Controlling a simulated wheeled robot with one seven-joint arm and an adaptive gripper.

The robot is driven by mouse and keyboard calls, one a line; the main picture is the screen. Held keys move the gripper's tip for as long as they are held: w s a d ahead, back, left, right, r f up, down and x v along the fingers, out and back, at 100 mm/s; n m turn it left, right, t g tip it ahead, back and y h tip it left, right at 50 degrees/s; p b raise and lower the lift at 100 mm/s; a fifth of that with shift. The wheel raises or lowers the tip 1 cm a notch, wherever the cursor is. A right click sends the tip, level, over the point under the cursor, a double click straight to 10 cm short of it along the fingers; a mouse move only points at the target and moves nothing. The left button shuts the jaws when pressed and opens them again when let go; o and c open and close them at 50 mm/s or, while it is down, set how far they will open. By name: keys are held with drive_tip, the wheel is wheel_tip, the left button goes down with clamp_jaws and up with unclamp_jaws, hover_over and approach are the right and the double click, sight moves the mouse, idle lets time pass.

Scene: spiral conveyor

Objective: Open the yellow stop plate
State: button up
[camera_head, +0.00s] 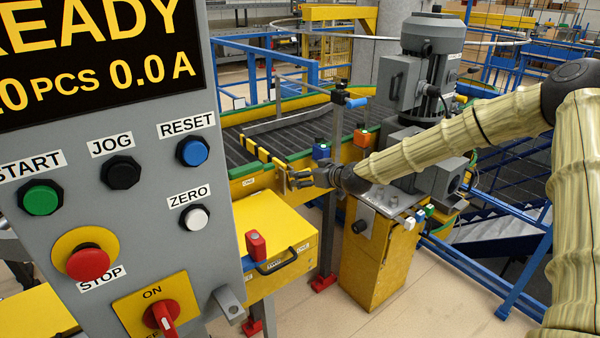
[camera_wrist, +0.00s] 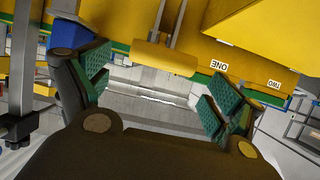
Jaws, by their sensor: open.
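A yellow plate with black bands (camera_head: 265,155), which looks like the stop plate, stands across the near end of the roller conveyor in the head view. My gripper (camera_head: 296,179) is just right of and below its right end, fingers pointing left. In the wrist view my gripper (camera_wrist: 150,88) has its two green-padded fingers wide apart with nothing between the pads. A yellow rounded bar (camera_wrist: 163,58) on grey rods shows ahead, between and above the fingertips; I cannot tell whether it belongs to the plate. No contact is visible.
A control panel (camera_head: 225,262) fills the left of the head view. A grey post (camera_head: 331,225), blue box (camera_head: 321,151), orange box (camera_head: 361,138) and motor (camera_head: 430,60) are close to my arm.

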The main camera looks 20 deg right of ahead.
drive_tip(key=shift+x, duration=2.1)
drive_tip(key=c, duration=1.5)
drive_tip(key=shift+o, duration=0.2)
drive_tip(key=shift+f, duration=0.15)
drive_tip(key=shift+f, duration=0.1)
